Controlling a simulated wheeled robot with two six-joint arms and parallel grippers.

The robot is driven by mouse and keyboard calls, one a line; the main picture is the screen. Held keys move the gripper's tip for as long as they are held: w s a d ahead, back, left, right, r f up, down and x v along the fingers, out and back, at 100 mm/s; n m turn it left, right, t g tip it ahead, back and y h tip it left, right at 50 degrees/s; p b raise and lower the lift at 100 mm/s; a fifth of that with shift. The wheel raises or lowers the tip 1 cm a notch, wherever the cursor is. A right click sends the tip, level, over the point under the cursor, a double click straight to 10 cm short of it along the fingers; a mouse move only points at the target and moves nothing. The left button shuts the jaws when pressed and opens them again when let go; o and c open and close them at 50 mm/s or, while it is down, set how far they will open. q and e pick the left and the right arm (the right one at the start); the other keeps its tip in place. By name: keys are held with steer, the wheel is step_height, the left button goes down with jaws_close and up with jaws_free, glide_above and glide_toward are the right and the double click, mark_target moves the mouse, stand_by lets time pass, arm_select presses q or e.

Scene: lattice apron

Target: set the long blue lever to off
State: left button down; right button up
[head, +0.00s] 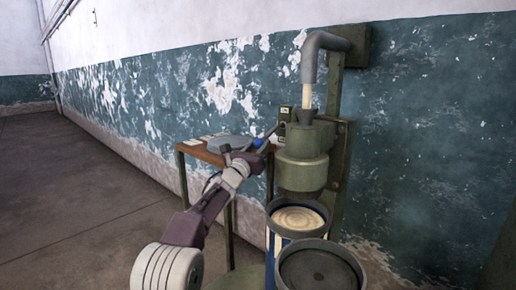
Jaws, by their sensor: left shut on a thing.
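My left gripper (247,155) is beside the green machine (303,160), at the near edge of a small table. It is shut on the blue lever (258,142), whose blue end shows at the fingers. A thin dark bar runs from there up and right toward the machine's side. The fingers hide part of the lever, and any on or off marks are too small to read. My right gripper is not in view.
The small brown table (200,153) holds a grey round object (230,143). A grey pipe (322,45) stands above the machine's funnel. Below are a blue-striped drum (282,245) with pale contents and a dark round container (320,270). Open floor lies left.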

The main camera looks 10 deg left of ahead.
arm_select(q)
steer(key=shift+f, duration=0.1)
steer(key=c, duration=1.3)
jaws_free()
steer(key=shift+d, duration=0.1)
steer(key=o, duration=0.3)
steer(key=shift+w+d+f, duration=0.1)
steer(key=shift+w, duration=0.1)
steer(key=shift+s+a+f+b, duration=0.2)
steer(key=shift+s+b, duration=0.15)
steer(key=shift+s, duration=0.15)
steer(key=b+v, duration=0.1)
steer(key=v, duration=0.7)
steer(key=shift+s+r, duration=0.1)
steer(key=shift+r, duration=0.05)
